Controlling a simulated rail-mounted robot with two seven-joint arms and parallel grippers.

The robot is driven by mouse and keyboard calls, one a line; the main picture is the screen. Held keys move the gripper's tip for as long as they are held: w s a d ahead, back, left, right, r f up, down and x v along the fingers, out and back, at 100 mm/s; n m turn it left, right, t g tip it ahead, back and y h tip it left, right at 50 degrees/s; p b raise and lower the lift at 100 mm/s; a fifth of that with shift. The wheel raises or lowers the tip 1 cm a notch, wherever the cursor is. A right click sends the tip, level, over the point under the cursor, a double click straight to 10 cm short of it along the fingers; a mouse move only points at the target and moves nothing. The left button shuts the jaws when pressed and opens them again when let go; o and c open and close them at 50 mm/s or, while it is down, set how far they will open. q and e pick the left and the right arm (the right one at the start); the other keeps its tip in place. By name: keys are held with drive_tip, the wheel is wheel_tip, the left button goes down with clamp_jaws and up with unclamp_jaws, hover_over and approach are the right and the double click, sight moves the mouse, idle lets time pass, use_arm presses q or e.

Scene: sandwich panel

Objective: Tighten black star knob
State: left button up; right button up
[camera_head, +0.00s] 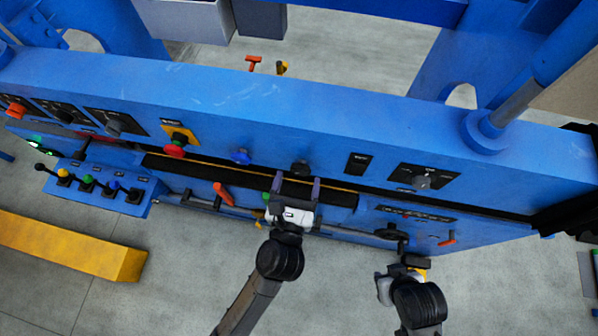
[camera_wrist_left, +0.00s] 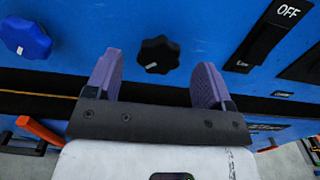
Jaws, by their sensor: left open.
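The black star knob (camera_head: 300,168) sits on the blue panel's front face, right of the blue knob. In the left wrist view the black star knob (camera_wrist_left: 158,54) has a lobed rim and a small white mark. My left gripper (camera_head: 297,181) is open in front of it, with purple fingers. In the left wrist view the fingers (camera_wrist_left: 158,70) stand on either side of the knob in the picture, with visible gaps; contact does not show. My right gripper (camera_head: 402,268) is low at the right, in front of the lower panel; its fingers are hard to make out.
A blue star knob (camera_head: 241,157) is left of the black one. A red mushroom button (camera_head: 175,150) is further left. An orange handle (camera_head: 223,193) sticks out below. An OFF-labelled black switch plate (camera_wrist_left: 272,33) is at the right. A row of colored levers (camera_head: 88,184) stands at far left.

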use_arm(q)
drive_tip(key=shift+w+d, duration=0.2)
drive_tip(key=shift+w, duration=0.85)
drive_tip(key=shift+c, duration=0.3)
drive_tip(key=c, duration=0.8)
